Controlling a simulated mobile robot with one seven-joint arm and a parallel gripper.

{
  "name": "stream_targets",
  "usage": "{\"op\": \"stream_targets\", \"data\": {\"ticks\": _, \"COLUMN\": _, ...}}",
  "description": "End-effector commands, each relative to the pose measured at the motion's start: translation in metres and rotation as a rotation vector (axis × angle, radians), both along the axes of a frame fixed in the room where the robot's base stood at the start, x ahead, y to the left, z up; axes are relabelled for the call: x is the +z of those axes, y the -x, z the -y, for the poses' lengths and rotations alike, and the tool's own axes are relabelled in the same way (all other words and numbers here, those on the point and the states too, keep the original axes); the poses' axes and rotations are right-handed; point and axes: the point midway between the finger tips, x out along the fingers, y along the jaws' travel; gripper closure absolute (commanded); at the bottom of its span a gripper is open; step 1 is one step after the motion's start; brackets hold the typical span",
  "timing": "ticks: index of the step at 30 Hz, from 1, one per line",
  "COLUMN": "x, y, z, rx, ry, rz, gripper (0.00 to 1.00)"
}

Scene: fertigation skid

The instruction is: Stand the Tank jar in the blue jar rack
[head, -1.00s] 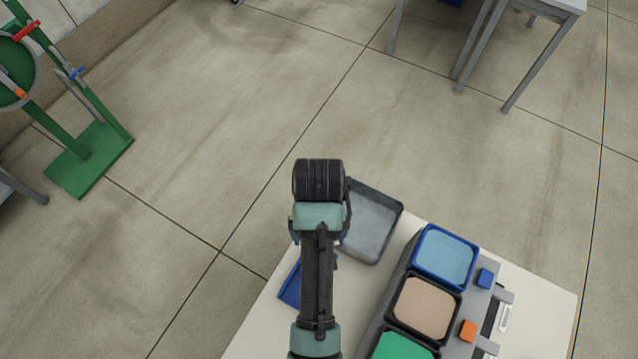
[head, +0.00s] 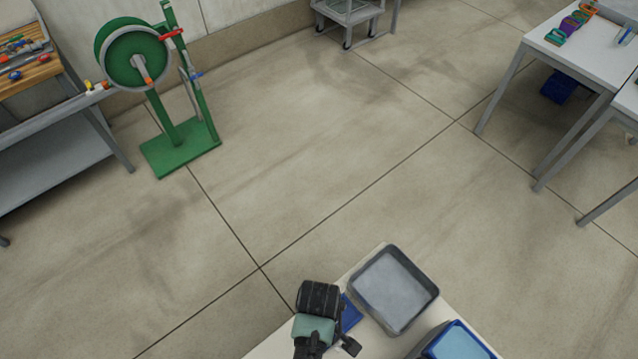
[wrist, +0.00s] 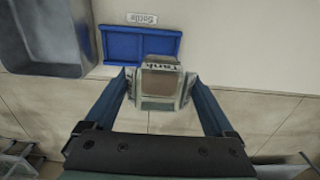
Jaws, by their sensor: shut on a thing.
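The Tank jar (wrist: 160,84), a pale jar with a brownish window and a "Tank" label, is between my gripper's two blue fingers in the wrist view. My gripper (wrist: 157,88) is shut on it. The blue jar rack (wrist: 115,46) is a shallow blue frame on the table, just beyond the jar, which overlaps its near edge in the picture. I cannot tell the jar's height above the table. In the head view a corner of the rack (head: 351,313) shows beside my wrist; my arm hides the jar and fingers.
A grey tray (head: 432,297) stands right of the rack in the head view, and at upper left in the wrist view (wrist: 45,68). A blue-topped bin (head: 456,344) is at the bottom edge. A small label (wrist: 142,19) lies behind the rack. Open floor lies beyond the table edge.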

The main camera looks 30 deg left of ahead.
Motion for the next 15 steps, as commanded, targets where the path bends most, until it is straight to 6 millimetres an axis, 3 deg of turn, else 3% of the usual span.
{"op": "stream_targets", "data": {"ticks": 1, "x": -0.01, "y": 0.0, "z": 0.0, "rx": 0.0, "ry": 0.0, "rz": 0.0, "gripper": 0.71}}
{"op": "stream_targets", "data": {"ticks": 15, "x": -0.056, "y": 0.0, "z": 0.0, "rx": -0.001, "ry": 0.0, "rz": 0.0, "gripper": 0.71}}
